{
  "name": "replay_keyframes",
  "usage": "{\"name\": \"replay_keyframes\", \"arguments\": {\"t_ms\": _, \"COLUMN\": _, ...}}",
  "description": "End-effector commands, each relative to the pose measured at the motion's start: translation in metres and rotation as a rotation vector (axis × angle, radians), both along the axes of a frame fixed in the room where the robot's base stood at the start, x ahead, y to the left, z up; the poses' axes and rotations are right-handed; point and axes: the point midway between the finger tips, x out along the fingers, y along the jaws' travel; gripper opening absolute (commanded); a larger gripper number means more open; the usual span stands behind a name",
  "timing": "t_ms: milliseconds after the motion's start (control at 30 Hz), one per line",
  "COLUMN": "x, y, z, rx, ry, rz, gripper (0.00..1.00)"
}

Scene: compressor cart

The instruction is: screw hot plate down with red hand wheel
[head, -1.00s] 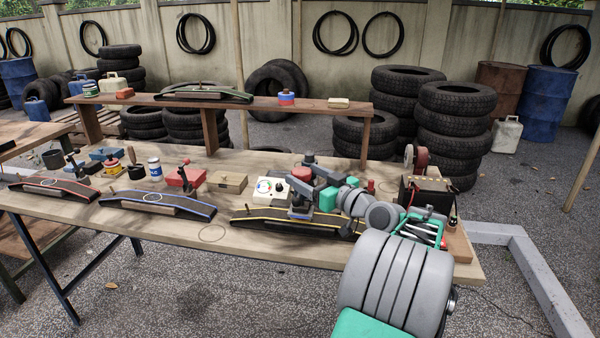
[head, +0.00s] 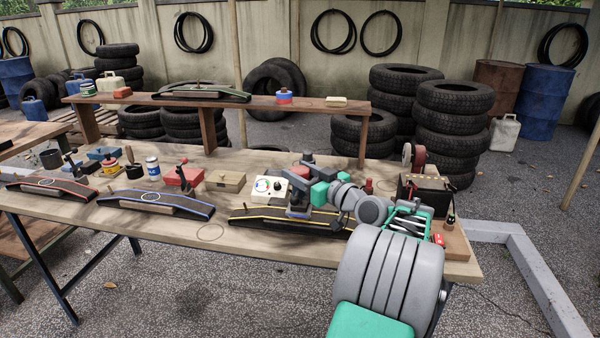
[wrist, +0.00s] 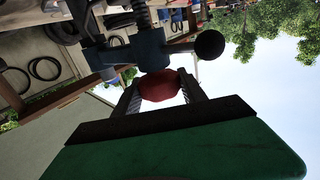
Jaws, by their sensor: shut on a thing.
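My gripper (wrist: 160,88) is shut on the red hand wheel (wrist: 161,84), one finger on each side of it. In the wrist view the wheel sits against a dark blue-grey clamp body (wrist: 138,52) with a black ball knob (wrist: 209,45). In the head view the clamp (head: 308,158) stands over the black form with yellow edges (head: 260,216). A grey-blue block (head: 298,211), seemingly the hot plate, is at the form. My gripper and arm hide part of the clamp, so I cannot tell whether the plate presses down.
A white control box with dials (head: 269,187) stands just left of the clamp. Black forms with blue edges (head: 155,203) and red edges (head: 45,188) lie further left. A battery (head: 426,192) and red spool (head: 419,157) are right of my arm. A raised wooden shelf (head: 230,104) runs behind.

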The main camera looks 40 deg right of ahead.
Motion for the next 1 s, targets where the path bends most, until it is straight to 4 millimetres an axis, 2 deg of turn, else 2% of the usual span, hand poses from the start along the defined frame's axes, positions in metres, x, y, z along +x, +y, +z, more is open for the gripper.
{"name": "replay_keyframes", "arguments": {"t_ms": 200, "x": -0.0001, "y": 0.0, "z": -0.0001, "rx": 0.0, "ry": 0.0, "rz": 0.0, "gripper": 0.08}}
{"name": "replay_keyframes", "arguments": {"t_ms": 567, "x": 0.0, "y": 0.0012, "z": 0.0001, "rx": -0.001, "ry": -0.001, "rz": -0.062, "gripper": 0.08}}
{"name": "replay_keyframes", "arguments": {"t_ms": 1000, "x": 0.0015, "y": 0.0051, "z": 0.0038, "rx": -0.004, "ry": -0.004, "rz": -0.39, "gripper": 0.08}}
